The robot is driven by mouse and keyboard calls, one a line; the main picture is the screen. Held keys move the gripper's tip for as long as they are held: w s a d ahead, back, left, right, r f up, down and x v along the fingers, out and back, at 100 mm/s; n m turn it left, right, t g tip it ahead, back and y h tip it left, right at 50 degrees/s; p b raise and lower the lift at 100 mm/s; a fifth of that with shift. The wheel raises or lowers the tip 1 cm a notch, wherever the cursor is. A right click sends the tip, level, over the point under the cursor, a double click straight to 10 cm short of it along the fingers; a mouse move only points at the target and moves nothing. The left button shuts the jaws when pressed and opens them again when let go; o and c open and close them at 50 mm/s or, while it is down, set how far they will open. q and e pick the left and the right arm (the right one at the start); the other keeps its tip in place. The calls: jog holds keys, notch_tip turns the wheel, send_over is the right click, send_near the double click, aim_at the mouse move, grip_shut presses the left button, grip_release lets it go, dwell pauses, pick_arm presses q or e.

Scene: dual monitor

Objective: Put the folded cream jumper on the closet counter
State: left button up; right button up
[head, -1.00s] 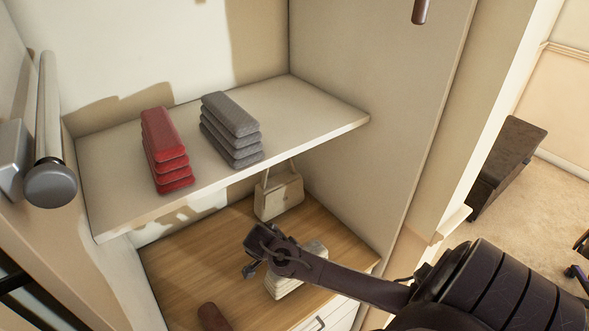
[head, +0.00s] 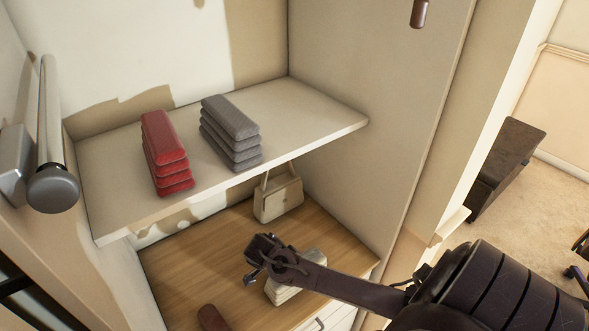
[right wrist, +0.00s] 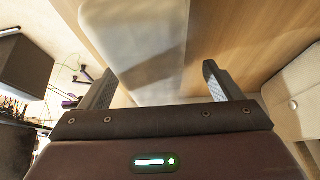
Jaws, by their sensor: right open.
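The folded cream jumper (head: 284,293) lies on the wooden closet counter (head: 190,270), near its front edge, partly hidden by my right gripper and forearm. My right gripper (head: 252,268) is just above and beside it, with its jaws apart. In the right wrist view the jumper (right wrist: 135,35) is a pale band ahead of the fingers, over the wood. The right gripper (right wrist: 160,85) shows both fingers wide apart with nothing clamped between them. My left gripper is not in view.
A cream handbag (head: 278,200) stands behind the jumper on the counter. A dark red-brown item (head: 212,318) lies at the front left. The shelf (head: 110,185) above holds red (head: 166,153) and grey (head: 231,132) folded stacks. The counter's left part is clear.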

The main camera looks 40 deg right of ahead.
jog(key=b+v, duration=0.1)
jog(key=v, duration=1)
jog(key=shift+r, duration=0.1)
jog(key=shift+a+r, duration=0.25)
jog(key=shift+r, duration=0.25)
jog(key=shift+f, duration=0.1)
